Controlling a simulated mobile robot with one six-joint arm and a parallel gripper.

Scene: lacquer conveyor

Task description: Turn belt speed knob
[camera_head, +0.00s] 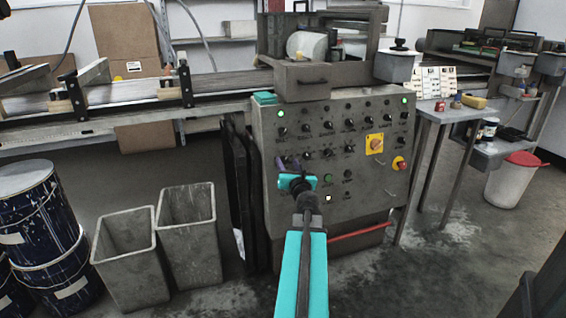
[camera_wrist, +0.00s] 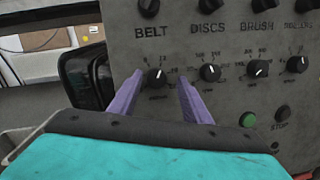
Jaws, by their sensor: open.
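The belt knob (camera_wrist: 156,79) is a black round dial with a white pointer line and a number scale, below the word BELT on the grey control panel (camera_head: 262,190). The pointer tilts up and to the right. My gripper (camera_wrist: 158,84) has two purple fingers, open, one on each side of this knob in the wrist view. Gaps show between fingers and knob; I cannot tell whether the tips reach its depth. In the head view my gripper (camera_head: 288,162) is in front of the panel's left part and largely hides the knob.
Similar dials for DISCS (camera_wrist: 210,73) and BRUSH (camera_wrist: 258,69) sit right of the belt knob. A green button (camera_wrist: 248,119) is lower right. The panel also has a yellow switch plate (camera_head: 374,144) and a red emergency button (camera_head: 399,163). Grey bins (camera_head: 187,240) stand left.

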